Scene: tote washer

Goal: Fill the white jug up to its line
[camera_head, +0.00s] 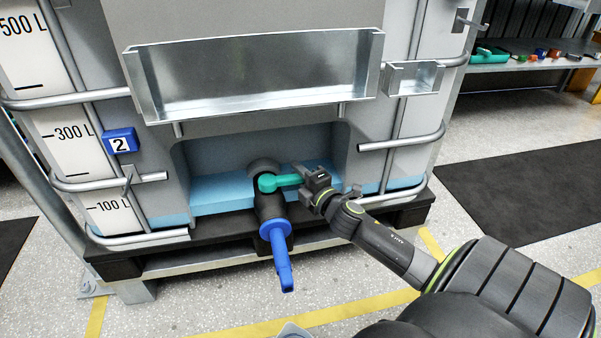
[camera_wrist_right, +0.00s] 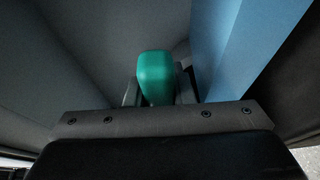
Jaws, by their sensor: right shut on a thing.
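My right gripper (camera_head: 312,184) is shut on the green valve handle (camera_head: 280,182) of the big tank. The handle points to the right, across the black valve (camera_head: 268,206). In the right wrist view the green handle (camera_wrist_right: 156,76) sits between the fingers. A blue spout (camera_head: 281,262) hangs down from the valve's outlet; I cannot make out any stream below it. A pale grey rim (camera_head: 291,331) shows at the bottom edge below the spout; it may be the jug, mostly out of view. No fill line shows. My left gripper is out of view.
The tank (camera_head: 245,155) has a metal cage, litre marks, a blue tag with number 2 (camera_head: 121,141) and a metal tray (camera_head: 255,80) on its front. It stands on a dark pallet (camera_head: 160,257). A dark mat (camera_head: 525,185) and a shelf (camera_head: 510,66) with small items lie right.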

